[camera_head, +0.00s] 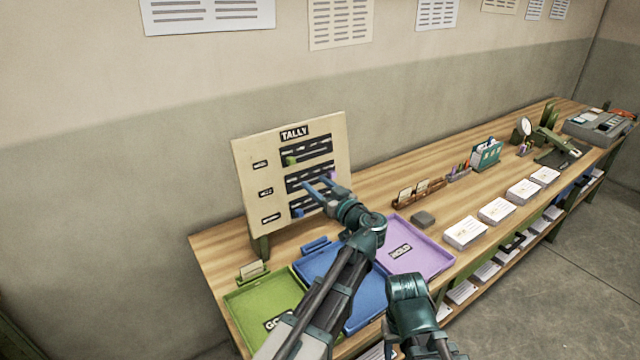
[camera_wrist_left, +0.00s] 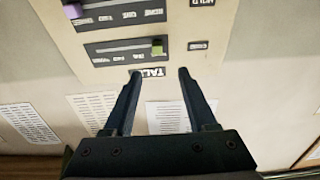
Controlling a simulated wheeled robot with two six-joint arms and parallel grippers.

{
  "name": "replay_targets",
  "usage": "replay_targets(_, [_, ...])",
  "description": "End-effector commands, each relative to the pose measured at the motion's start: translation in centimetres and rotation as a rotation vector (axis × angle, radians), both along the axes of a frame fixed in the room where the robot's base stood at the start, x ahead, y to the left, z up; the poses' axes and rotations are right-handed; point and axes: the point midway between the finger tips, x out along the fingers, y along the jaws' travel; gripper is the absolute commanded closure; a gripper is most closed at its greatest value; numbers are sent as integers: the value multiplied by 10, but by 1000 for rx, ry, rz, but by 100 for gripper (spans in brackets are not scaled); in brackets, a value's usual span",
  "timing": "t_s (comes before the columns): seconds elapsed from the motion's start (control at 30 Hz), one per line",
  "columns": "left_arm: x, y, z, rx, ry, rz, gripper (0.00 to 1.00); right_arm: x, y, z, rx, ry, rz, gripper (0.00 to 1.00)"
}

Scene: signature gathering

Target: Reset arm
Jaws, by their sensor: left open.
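My left gripper (camera_head: 317,184) is open and empty in front of the tally board (camera_head: 258,150). In the left wrist view its two fingers (camera_wrist_left: 160,74) stand apart with nothing between them, and the board appears upside down beyond. The board's top row has a green slider (camera_head: 291,160) at its left, which also shows in the wrist view (camera_wrist_left: 157,46). The middle row has a purple slider (camera_head: 332,175) at its right. A blue slider (camera_head: 298,212) is at the left of the bottom row. My right gripper is out of view.
Green (camera_head: 245,310), blue (camera_head: 372,298) and purple (camera_head: 432,258) trays lie on the wooden bench below the arm. A card rack (camera_head: 420,193), card stacks (camera_head: 465,232) and a grey machine (camera_head: 597,128) stand to the right. Bare bench lies between the board and the rack.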

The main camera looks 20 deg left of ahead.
Motion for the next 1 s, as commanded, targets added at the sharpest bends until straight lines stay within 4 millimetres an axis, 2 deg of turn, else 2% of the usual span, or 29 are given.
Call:
replay_targets(0.13, [-13,2,-13,-21,67,18,43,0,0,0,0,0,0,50])
replay_targets(0.27, [-51,1,-56,-83,305,43,43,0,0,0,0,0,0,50])
replay_targets(0.43, [-125,-25,-133,-200,783,-40,43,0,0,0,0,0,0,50])
replay_targets(0.5, [-157,-44,-159,-245,980,-129,43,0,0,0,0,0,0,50])
replay_targets(0.6, [-203,-75,-189,-297,1231,-297,43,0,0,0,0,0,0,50])
replay_targets(0.7, [-242,-104,-206,-332,1423,-483,43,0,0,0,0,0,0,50])
replay_targets(0.8, [-272,-127,-214,-351,1549,-645,43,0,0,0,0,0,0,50])
replay_targets(0.9, [-290,-142,-217,-361,1620,-760,43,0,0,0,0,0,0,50])
replay_targets(1.0, [-298,-149,-218,-365,1651,-819,43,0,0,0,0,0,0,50])
